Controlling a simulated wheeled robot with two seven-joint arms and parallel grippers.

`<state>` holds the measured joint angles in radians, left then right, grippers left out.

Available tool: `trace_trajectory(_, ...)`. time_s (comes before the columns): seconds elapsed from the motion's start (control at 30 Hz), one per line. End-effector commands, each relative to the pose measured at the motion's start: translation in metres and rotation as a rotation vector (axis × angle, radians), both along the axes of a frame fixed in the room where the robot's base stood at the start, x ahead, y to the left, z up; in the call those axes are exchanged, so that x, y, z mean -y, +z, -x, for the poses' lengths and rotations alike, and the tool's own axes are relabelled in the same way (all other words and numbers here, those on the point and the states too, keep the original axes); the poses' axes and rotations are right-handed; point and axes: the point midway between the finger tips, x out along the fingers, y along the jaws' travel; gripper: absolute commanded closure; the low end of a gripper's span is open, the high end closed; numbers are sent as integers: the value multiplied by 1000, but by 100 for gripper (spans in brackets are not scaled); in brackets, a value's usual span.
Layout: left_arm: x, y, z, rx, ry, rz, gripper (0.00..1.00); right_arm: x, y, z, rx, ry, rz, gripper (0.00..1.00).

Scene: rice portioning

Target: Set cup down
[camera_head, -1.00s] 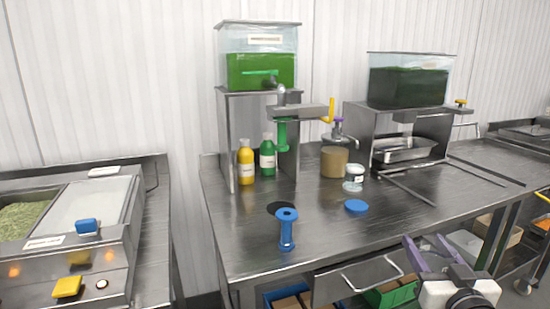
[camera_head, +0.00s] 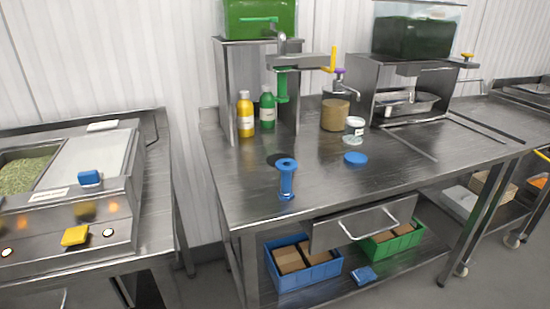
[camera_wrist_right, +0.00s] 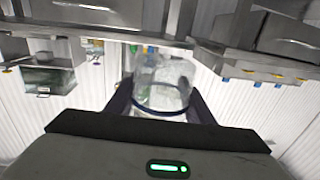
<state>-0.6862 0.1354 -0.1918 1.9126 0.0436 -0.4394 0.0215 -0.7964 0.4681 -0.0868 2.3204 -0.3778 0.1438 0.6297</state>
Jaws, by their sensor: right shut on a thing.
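My right gripper (camera_wrist_right: 160,108) shows only in the right wrist view. Its two dark fingers are shut on a clear cup (camera_wrist_right: 163,80), one on each side. The cup is see-through, with a dark blue band around it and whitish and greenish tones showing through. Whether it has anything in it I cannot tell. In the head view neither my right gripper nor the held cup is in the picture. My left gripper is not in view. The steel table (camera_head: 235,195) stands in the middle of the head view.
A blue stand (camera_head: 286,180), a blue disc (camera_head: 355,158) and a small clear jar (camera_head: 353,130) are on the table. Yellow (camera_head: 246,115) and green (camera_head: 267,110) bottles stand behind. Blue (camera_head: 303,275) and green (camera_head: 393,241) bins sit below. The front right tabletop is clear.

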Motion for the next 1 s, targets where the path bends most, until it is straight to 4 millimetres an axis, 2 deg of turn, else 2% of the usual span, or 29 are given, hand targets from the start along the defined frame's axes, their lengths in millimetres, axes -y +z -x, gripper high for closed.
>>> trace_trajectory(0.6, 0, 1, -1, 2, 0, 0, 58, 30, 23, -24, -1, -416, -5, 73)
trace_trajectory(1.0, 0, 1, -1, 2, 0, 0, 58, 34, 24, -26, 0, -461, 1, 73)
